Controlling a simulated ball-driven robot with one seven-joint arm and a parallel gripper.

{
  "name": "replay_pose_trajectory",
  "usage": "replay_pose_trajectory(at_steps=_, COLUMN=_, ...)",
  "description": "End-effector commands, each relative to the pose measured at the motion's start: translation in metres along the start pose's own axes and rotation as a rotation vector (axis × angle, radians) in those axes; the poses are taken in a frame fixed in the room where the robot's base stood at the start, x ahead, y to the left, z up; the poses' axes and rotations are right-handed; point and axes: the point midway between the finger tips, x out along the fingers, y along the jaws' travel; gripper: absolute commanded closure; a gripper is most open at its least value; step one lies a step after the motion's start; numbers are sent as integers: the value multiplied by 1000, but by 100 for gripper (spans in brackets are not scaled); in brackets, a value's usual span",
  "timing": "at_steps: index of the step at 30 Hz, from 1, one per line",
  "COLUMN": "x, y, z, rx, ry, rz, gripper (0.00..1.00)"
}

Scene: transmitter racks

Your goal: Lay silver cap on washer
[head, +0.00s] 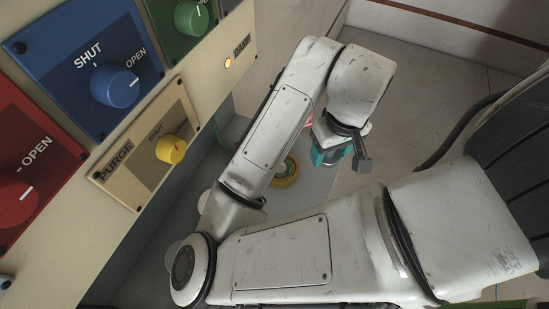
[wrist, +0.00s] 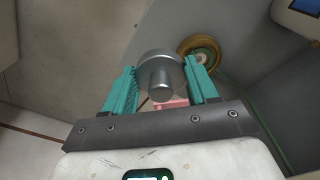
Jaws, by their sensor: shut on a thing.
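The silver cap (wrist: 160,64) is a round metal disc with a stub, held between the teal fingers of my gripper (wrist: 160,76) in the wrist view. In the head view my gripper (head: 325,158) hangs at the end of my folded arm, and the cap cannot be made out there. A yellow-brown ring with a green inner part, which looks like the washer (head: 287,173), lies lower left of the gripper, partly hidden by my arm. In the wrist view the washer (wrist: 207,46) shows behind the right finger, apart from the cap.
A cream panel (head: 215,85) with blue, red, yellow and green knobs stands at the left. A green cable (wrist: 250,120) runs past the washer in the wrist view. A small pink item (wrist: 170,104) shows beyond the gripper. Open floor (head: 430,60) lies at upper right.

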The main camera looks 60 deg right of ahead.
Motion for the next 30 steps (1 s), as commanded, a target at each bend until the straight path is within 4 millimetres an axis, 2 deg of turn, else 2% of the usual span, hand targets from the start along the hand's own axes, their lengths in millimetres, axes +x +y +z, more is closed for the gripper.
replay_pose_trajectory(at_steps=1, x=9, y=-8, z=-8, rx=-13, ry=-2, rz=2, gripper=83)
replay_pose_trajectory(at_steps=8, x=33, y=-43, z=-44, rx=-10, ry=-2, rz=4, gripper=83)
replay_pose_trajectory(at_steps=12, x=62, y=-57, z=-58, rx=-8, ry=-2, rz=6, gripper=83)
replay_pose_trajectory(at_steps=15, x=76, y=-66, z=-66, rx=-7, ry=-1, rz=5, gripper=83)
replay_pose_trajectory(at_steps=23, x=91, y=-76, z=-75, rx=-2, ry=-3, rz=0, gripper=83)
replay_pose_trajectory(at_steps=30, x=121, y=-78, z=-75, rx=-3, ry=-2, rz=-1, gripper=83)
